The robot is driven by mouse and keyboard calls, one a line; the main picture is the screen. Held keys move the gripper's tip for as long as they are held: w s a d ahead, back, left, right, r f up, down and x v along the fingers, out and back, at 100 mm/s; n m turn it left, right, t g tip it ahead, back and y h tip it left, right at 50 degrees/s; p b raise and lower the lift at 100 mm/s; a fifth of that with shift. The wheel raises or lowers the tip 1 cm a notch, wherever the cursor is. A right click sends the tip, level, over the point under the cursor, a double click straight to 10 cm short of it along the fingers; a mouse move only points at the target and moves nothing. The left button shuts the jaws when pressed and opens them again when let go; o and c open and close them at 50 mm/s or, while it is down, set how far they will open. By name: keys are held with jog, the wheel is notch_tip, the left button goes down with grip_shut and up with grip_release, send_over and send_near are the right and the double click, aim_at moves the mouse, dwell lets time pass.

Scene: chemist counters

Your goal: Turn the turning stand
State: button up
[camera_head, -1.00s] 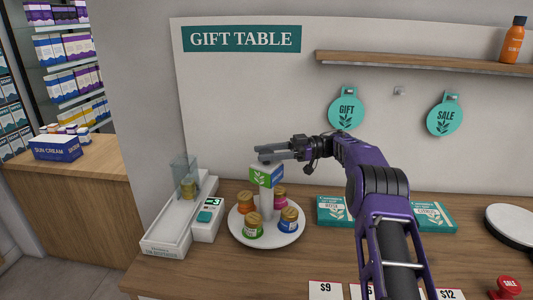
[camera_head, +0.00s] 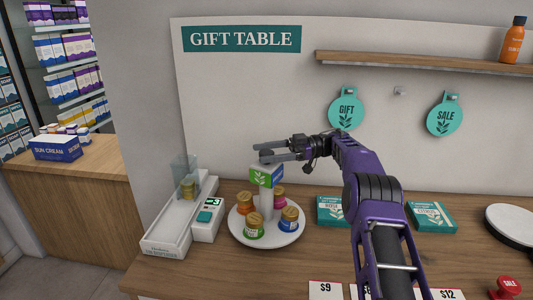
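The turning stand (camera_head: 288,238) is a round white plate with a white centre post, on the wooden counter. A green and white block (camera_head: 267,175) tops the post. Several small jars with gold lids stand around the post, among them a green one (camera_head: 254,229), a blue one (camera_head: 289,219), an orange one and a pink one. My gripper (camera_head: 263,153) points left, just above and behind the top block. Its two fingers are apart and nothing shows between them. I cannot tell whether a finger touches the block.
A white device with a clear chute (camera_head: 186,170) and small display stands left of the stand. Teal boxes (camera_head: 432,217) lie to the right, partly behind my arm. A shelf (camera_head: 430,63) and round teal GIFT and SALE tags (camera_head: 347,112) are on the wall above.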

notch_tip(320, 180, up, 10)
jog(key=shift+r, duration=0.1)
dwell(0.6)
jog(key=shift+a, duration=0.1)
